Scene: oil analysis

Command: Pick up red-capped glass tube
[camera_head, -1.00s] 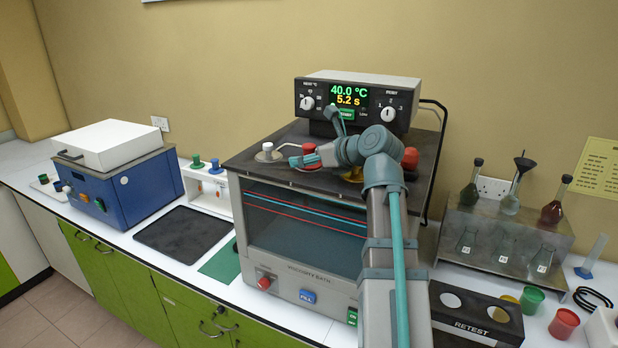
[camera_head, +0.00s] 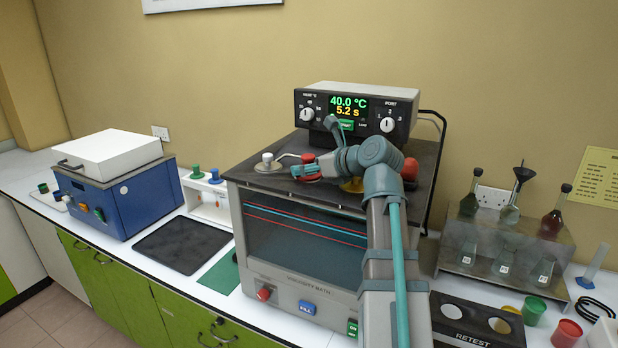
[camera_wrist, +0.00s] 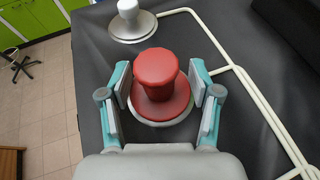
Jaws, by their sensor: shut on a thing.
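The red-capped tube (camera_wrist: 157,75) stands upright in a port in the dark top of the viscosity bath (camera_head: 285,240). Only its red cap and wide red flange show from above; any glass below is hidden. In the head view the red cap (camera_head: 309,158) is partly covered by my gripper (camera_head: 306,170). The flange appears to sit at the port's pale ring.
A white-capped port (camera_head: 267,162) sits to the left, joined to pale piping. A control box (camera_head: 408,100) reading 40.0 °C stands behind. A red knob-like part (camera_head: 410,169) is to the right. A flask rack (camera_head: 505,240) stands further right; a black mat (camera_head: 183,244) lies left.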

